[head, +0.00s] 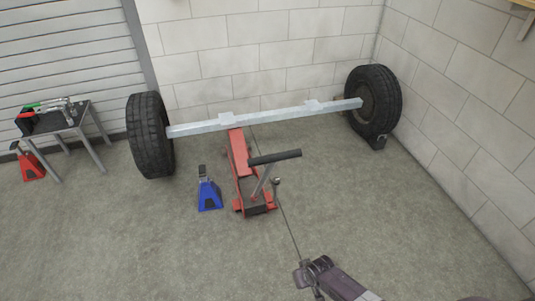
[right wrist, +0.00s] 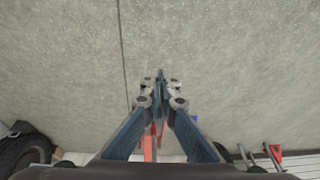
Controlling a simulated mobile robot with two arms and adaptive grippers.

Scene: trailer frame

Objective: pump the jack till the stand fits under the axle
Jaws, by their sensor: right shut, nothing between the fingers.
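The red floor jack (head: 240,152) stands on the floor, its far end beneath the pale metal axle (head: 275,113). I cannot tell whether it touches the axle. Its handle, with a black crossbar grip (head: 275,157), rises at the near end. The blue stand (head: 209,194) is upright on the floor left of the jack, in front of the axle and not under it. My right gripper (head: 308,272) is near the bottom of the head view, apart from the handle; in the right wrist view its fingers (right wrist: 160,80) are shut and empty. My left gripper is not seen.
Floor in front is clear.

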